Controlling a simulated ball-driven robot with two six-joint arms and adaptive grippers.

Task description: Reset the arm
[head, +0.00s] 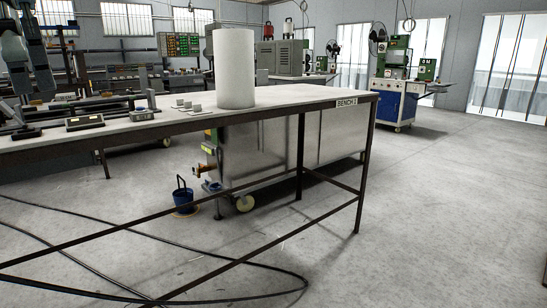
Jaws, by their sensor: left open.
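My left arm comes in at the upper left corner of the head view. Its left gripper (32,92) is open and empty over the left end of the bench (290,98), close to small equipment there. It is partly cut off by the frame edge, and I cannot tell whether it touches anything. My right arm and gripper are not in view.
A white cylinder (234,68) stands upright on the bench. Small boxes (86,123) lie along it. A steel tank (262,150) and a blue bucket (184,200) stand beyond. Black cables (200,298) cross the floor. Floor at right is clear.

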